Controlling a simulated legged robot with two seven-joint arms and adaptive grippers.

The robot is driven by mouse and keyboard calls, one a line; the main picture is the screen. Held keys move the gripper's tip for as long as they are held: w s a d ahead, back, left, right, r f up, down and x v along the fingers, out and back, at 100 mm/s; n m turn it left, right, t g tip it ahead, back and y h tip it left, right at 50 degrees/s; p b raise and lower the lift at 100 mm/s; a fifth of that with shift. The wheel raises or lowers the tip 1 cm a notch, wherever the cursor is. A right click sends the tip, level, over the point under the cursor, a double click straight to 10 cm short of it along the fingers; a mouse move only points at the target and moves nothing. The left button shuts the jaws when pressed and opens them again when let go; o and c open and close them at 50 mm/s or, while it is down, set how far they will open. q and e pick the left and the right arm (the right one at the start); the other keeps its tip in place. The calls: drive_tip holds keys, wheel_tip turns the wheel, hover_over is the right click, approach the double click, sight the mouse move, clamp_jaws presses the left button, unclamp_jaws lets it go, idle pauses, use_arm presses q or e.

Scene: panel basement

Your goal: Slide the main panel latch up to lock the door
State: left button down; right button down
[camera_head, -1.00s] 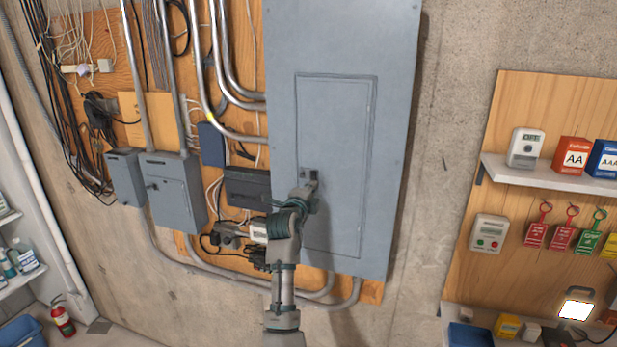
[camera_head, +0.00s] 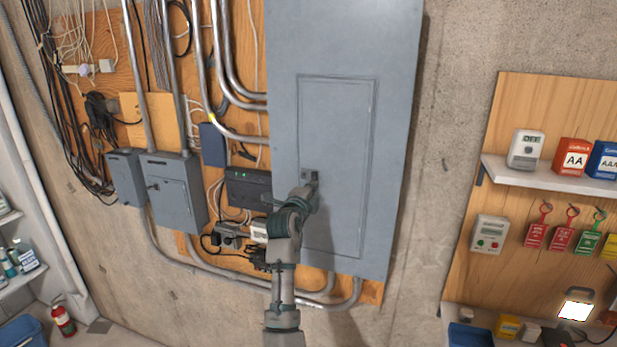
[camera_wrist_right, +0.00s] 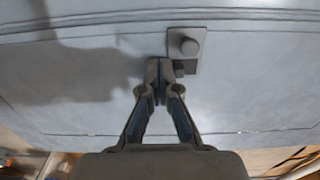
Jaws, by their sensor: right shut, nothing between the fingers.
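The large grey main panel (camera_head: 285,50) hangs on the wall, and its inset door (camera_head: 340,120) lies flush in its frame. The small latch (camera_head: 306,174) sits at the door's left edge, partly hidden by my right gripper (camera_head: 311,184) in the head view. In the right wrist view the latch (camera_wrist_right: 189,46) is a grey plate with a round knob. My right gripper (camera_wrist_right: 160,72) is shut and empty, its fingertips just below and left of the knob, close to the plate's lower edge. I cannot tell whether they touch it. My left gripper is out of view.
Smaller grey boxes (camera_head: 176,195), a black box (camera_head: 248,187) and metal conduits (camera_head: 222,70) are left of the panel. Bare concrete (camera_head: 450,140) lies to its right, then a shelf (camera_head: 550,172) with battery boxes. The space in front of the door's right side is clear.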

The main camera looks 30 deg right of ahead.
drive_tip(key=shift+a+r, duration=0.15)
drive_tip(key=shift+r, duration=0.15)
drive_tip(key=shift+r+p, duration=0.35)
drive_tip(key=shift+f, duration=0.3)
idle(0.5)
drive_tip(key=b+v, duration=0.3)
drive_tip(key=v, duration=0.4)
drive_tip(key=shift+w, duration=0.1)
idle(0.6)
